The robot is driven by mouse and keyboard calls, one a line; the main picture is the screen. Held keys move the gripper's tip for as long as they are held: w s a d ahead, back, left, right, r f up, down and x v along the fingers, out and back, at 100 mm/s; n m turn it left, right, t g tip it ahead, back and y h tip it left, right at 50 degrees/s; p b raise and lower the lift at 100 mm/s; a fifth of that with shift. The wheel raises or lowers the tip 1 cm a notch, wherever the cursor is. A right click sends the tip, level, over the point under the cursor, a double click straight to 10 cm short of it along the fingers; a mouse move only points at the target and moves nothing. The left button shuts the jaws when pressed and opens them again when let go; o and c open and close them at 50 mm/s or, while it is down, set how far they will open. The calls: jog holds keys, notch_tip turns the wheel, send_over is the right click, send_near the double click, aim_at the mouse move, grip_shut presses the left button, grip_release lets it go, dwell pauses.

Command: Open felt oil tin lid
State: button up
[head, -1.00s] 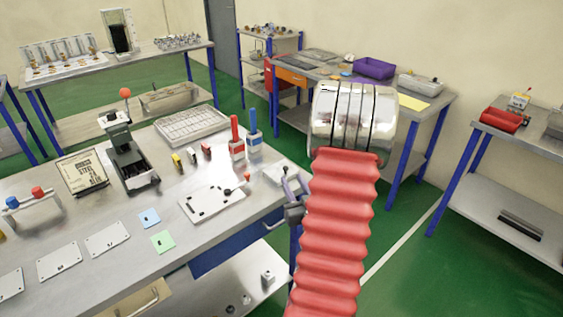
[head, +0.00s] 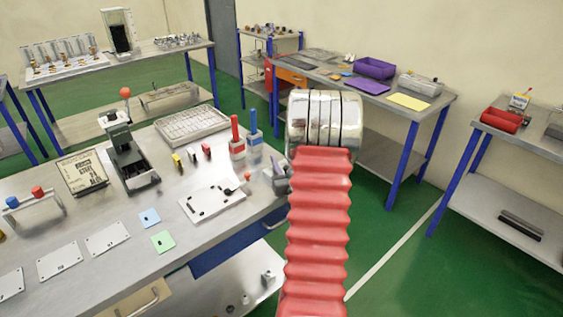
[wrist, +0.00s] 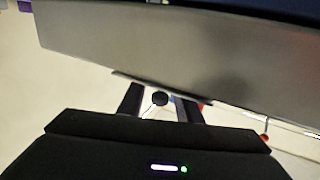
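My gripper (wrist: 160,92) shows in the wrist view with its two dark fingers apart. In the head view, my red-sleeved arm hides most of the gripper near the bench's right edge. I cannot make out the felt oil tin or its lid for sure in either view.
The grey workbench (head: 115,205) holds a white plate with dark parts (head: 212,207), red and blue bottles (head: 237,150), a wire tray (head: 190,124) and a black lever press (head: 133,160). Green floor lies free right of the bench.

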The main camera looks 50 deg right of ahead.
jog(key=shift+c, duration=0.5)
grip_shut()
jog(key=shift+a, duration=0.15)
